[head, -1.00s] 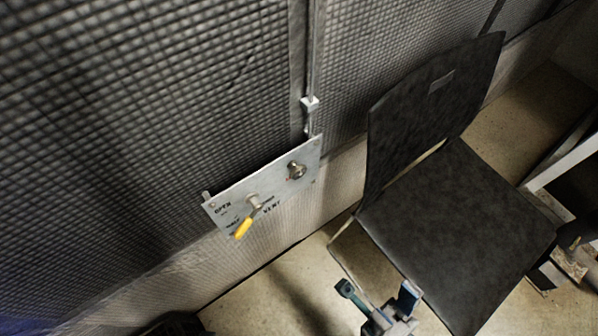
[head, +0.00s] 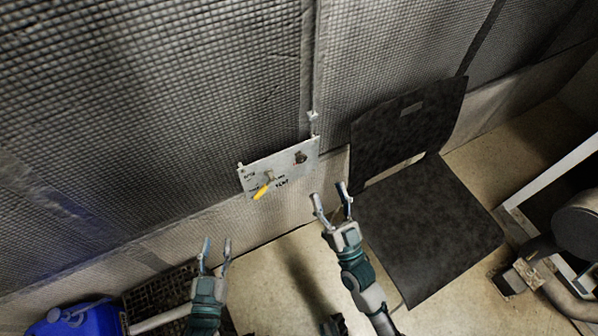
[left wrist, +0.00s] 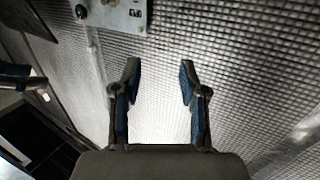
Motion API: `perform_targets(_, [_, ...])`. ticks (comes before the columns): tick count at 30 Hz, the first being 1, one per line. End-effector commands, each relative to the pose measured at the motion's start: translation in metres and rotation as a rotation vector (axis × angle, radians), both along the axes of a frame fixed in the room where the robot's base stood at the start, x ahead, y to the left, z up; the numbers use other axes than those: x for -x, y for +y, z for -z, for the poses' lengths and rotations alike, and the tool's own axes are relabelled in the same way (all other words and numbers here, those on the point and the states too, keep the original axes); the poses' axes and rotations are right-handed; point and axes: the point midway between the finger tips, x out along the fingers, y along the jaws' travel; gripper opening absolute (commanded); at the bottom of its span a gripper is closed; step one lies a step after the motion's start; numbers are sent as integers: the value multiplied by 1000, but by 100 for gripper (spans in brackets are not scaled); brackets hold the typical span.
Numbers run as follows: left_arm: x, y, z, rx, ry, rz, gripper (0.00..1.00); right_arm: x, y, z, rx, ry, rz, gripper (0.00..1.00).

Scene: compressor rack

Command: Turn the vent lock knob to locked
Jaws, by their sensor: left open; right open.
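A pale metal panel (head: 283,170) is mounted on the padded wall in the head view. It carries a yellow-handled lever (head: 262,191) slanting down-left, near lettering that reads VENT, and a small dark knob (head: 300,157) at its upper right. I cannot tell which setting the knob is at. My right gripper (head: 330,193) is open and empty, below and right of the panel in the picture. My left gripper (head: 217,242) is open and empty, below and left of it. In the left wrist view the open left fingers (left wrist: 158,72) lie below the panel (left wrist: 122,18), apart from it.
A dark chair (head: 425,215) stands right of the panel, close to my right gripper. A blue container (head: 75,320) and a dark crate (head: 160,295) are at the lower left. A vertical pipe (head: 314,80) runs above the panel. Machinery (head: 575,220) is at the right.

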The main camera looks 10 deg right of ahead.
Motion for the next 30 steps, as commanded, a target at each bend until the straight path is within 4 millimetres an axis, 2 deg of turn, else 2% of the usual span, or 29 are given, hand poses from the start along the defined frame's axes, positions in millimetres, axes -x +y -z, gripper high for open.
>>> perform_targets(1, [14, 6, -5, -33, 116, -7, 42, -3, -3, -14, 15, 58, -5, 62])
perform_targets(3, [40, 16, 23, -78, 320, -18, 42, -6, -7, 3, 32, 172, -15, 62])
perform_targets(7, [101, 34, 63, -149, 657, -34, 42, -4, -14, 37, 56, 358, -38, 62])
perform_targets(10, [143, 46, 81, -187, 847, -42, 42, 2, -19, 60, 66, 463, -55, 62])
perform_targets(12, [165, 51, 89, -206, 939, -45, 42, 6, -21, 73, 69, 514, -64, 62])
perform_targets(14, [177, 54, 94, -215, 989, -46, 42, 9, -22, 80, 73, 540, -68, 62])
perform_targets(17, [185, 56, 99, -221, 1021, -47, 42, 7, -22, 88, 73, 559, -71, 62])
perform_targets(20, [182, 55, 101, -218, 1009, -46, 42, -3, -19, 90, 70, 560, -71, 62])
perform_targets(23, [177, 53, 100, -211, 980, -43, 42, -21, -14, 89, 70, 558, -71, 62])
perform_targets(30, [154, 45, 94, -183, 858, -36, 42, -77, 1, 89, 70, 556, -72, 62])
